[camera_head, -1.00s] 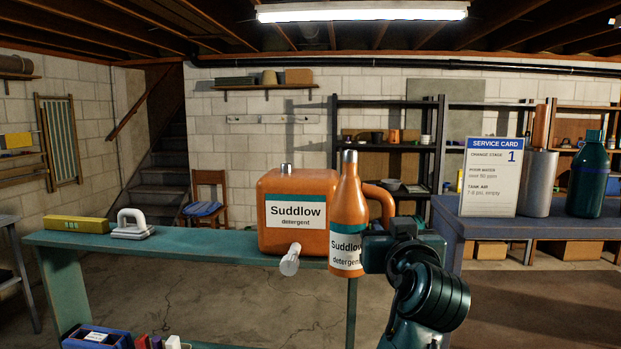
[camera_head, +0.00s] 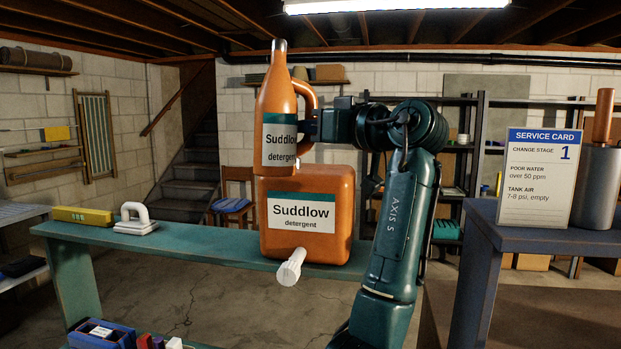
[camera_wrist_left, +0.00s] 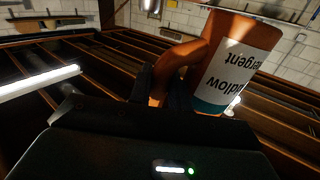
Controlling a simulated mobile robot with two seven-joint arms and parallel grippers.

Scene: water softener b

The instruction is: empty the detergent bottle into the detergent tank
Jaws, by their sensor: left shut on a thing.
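The orange detergent bottle (camera_head: 276,105), with a "Suddlow detergent" label and a silver cap or neck, is upright and raised in the head view. My left gripper (camera_head: 312,124) is shut on its handle from the right. The bottle also shows in the left wrist view (camera_wrist_left: 262,33), with its label upside down. The orange detergent tank (camera_head: 335,235), a boxy container with the same label and a white spout (camera_head: 291,267) low in front, stands on the green bench. The bottle's lower end overlaps the tank's upper left; the tank's top fitting is hidden. My right gripper is not in view.
The green bench (camera_head: 200,250) also holds a yellow box (camera_head: 83,215) and a white-handled block (camera_head: 136,219) at left. At right, a blue table (camera_head: 540,236) bears a service card (camera_head: 542,177) and a grey cylinder (camera_head: 597,188). A blue bin (camera_head: 101,335) is low at left.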

